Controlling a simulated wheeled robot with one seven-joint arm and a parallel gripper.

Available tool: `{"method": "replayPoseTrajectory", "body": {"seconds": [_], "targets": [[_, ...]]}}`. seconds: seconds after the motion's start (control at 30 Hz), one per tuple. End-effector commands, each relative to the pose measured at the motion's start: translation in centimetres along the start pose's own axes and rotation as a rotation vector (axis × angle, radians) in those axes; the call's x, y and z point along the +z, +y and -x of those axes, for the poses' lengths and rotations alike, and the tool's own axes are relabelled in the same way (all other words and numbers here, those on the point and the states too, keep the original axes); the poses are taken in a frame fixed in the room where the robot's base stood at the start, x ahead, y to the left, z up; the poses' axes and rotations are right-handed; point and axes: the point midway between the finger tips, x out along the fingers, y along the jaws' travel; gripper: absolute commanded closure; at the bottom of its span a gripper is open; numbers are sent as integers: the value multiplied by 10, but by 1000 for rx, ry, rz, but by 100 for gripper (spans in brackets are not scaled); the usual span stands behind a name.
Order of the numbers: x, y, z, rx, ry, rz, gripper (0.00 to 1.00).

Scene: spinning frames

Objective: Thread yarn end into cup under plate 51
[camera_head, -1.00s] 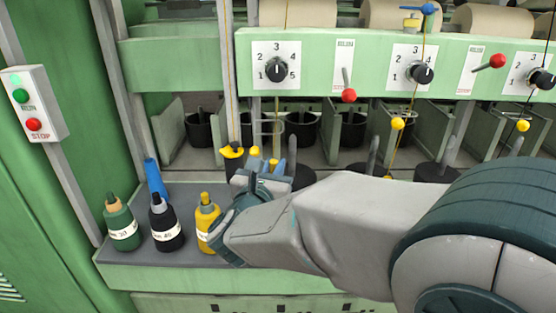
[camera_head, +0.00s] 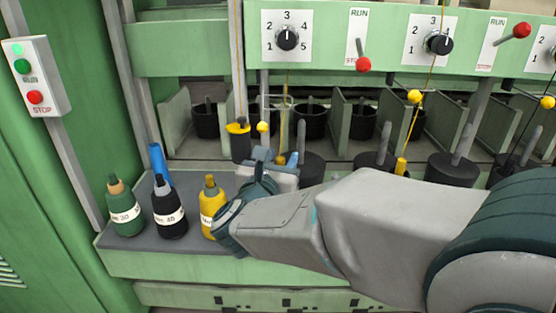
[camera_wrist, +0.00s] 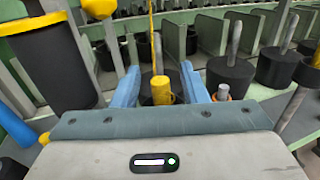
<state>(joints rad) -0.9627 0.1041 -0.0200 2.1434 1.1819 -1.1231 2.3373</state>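My gripper (camera_head: 278,165) is low in front of the machine, just right of the yellow bottle. In the wrist view its two blue fingers (camera_wrist: 160,88) are apart, with a yellow yarn end (camera_wrist: 162,92) between them and gaps visible on both sides. A yellow yarn (camera_wrist: 151,22) runs up above it. In the head view a yellow strand (camera_head: 282,130) shows behind the gripper. A black cup (camera_wrist: 148,84) lies behind the yellow end; I cannot tell whether the end is inside it. No plate number 51 is readable.
A black can with yellow rim (camera_head: 239,143) stands left of my gripper, large in the wrist view (camera_wrist: 52,62). Green (camera_head: 124,208), black (camera_head: 167,208) and yellow (camera_head: 213,208) bottles stand on the ledge. Several black cups with grey posts, divider panels and a yellow ball (camera_head: 263,127) crowd nearby.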

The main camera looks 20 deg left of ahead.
Motion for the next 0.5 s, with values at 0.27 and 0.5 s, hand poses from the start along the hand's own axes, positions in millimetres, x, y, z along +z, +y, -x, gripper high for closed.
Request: {"method": "replayPoseTrajectory", "body": {"seconds": [0.27, 0.5], "targets": [[0, 0, 0, 0, 0, 0, 59], [0, 0, 26, 3, -1, -1, 59]]}}
